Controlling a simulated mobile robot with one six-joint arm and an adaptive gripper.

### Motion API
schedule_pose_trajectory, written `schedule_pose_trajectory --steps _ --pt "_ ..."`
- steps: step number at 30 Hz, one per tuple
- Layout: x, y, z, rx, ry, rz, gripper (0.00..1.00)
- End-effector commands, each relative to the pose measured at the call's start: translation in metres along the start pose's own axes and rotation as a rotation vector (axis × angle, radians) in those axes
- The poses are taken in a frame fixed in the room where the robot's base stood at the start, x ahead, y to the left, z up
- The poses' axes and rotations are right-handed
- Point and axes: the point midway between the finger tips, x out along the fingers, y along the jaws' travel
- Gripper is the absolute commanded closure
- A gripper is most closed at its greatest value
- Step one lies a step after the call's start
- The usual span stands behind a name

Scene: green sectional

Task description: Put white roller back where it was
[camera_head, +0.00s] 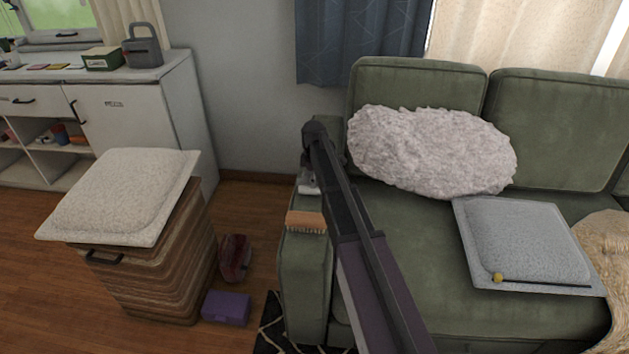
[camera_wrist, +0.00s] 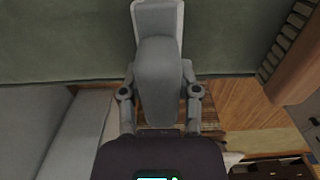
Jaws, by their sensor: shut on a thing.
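My gripper (camera_head: 308,168) is over the back of the green sofa's left armrest in the head view. It is shut on a pale grey-white thing, the white roller (camera_head: 309,185), just beyond the brush. In the wrist view my gripper (camera_wrist: 159,88) has one finger on each side of the roller (camera_wrist: 158,70). The roller points away from the palm, toward a green surface. I cannot tell whether the roller touches the armrest.
A wooden brush (camera_head: 306,222) lies on the armrest (camera_head: 303,262). A fluffy pillow (camera_head: 432,150) and a grey cushion (camera_head: 525,240) are on the sofa seat. A wicker hamper (camera_head: 160,270) with a pale cushion on top stands left, near a purple box (camera_head: 226,308).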

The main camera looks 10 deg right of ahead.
Motion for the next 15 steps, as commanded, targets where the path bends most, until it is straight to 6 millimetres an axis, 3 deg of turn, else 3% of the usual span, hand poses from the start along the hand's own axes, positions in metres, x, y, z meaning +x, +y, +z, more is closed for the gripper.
schedule_pose_trajectory --steps 2,3,6,15 --pt "0.0032 0.0 0.0002 0.0 0.0 0.0 0.96" --pt "0.0026 0.0 0.0002 0.0 0.0 0.0 0.52" --pt "0.0021 0.0001 0.0004 0.0 0.0 0.0 0.23" --pt "0.0021 0.0002 0.0007 0.001 0.0 0.0 0.23"
